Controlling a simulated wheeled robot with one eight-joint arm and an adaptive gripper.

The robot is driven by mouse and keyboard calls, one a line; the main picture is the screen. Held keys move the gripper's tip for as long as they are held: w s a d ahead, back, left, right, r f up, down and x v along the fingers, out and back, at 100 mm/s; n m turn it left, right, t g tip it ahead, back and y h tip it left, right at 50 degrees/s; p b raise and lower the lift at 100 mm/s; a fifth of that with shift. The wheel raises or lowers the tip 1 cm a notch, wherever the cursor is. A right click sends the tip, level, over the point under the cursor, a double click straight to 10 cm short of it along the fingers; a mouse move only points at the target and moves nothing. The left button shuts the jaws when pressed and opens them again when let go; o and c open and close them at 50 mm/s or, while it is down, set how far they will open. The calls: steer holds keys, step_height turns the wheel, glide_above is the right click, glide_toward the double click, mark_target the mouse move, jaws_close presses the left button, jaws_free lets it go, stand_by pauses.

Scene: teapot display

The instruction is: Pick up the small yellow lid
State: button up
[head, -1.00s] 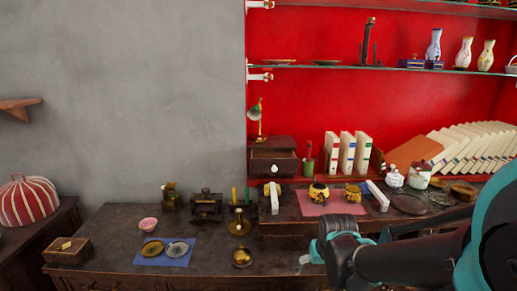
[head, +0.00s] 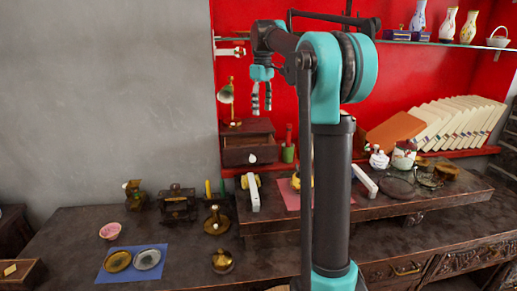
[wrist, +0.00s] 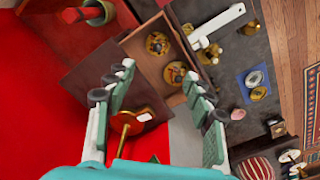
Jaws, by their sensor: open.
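Two small round yellow pieces with dark patterns, lids by their look, lie inside the open drawer (wrist: 142,40) in the wrist view. One yellow lid (wrist: 157,44) lies farther up; the other (wrist: 175,73) lies nearer a drawer corner. I cannot tell which is the smaller. In the head view the small wooden cabinet (head: 247,154) hides its drawer contents. My gripper (head: 262,107) hangs pointing down above the cabinet, open and empty, apart from everything. In the wrist view its fingers (wrist: 162,75) spread on either side, with the lids beyond them.
A blue mat (head: 130,275) holds two round dishes or lids. A glass shelf (head: 440,43) runs above at right. My arm hides part of the pink mat.

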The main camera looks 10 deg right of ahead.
steer(key=f, duration=1.1)
steer(key=shift+w+a+f, duration=0.1)
steer(key=shift+w+f, duration=0.15)
steer(key=shift+f, duration=0.05)
steer(key=shift+w+f, duration=0.2)
steer(key=shift+f, duration=2.45)
steer(key=c, duration=0.9)
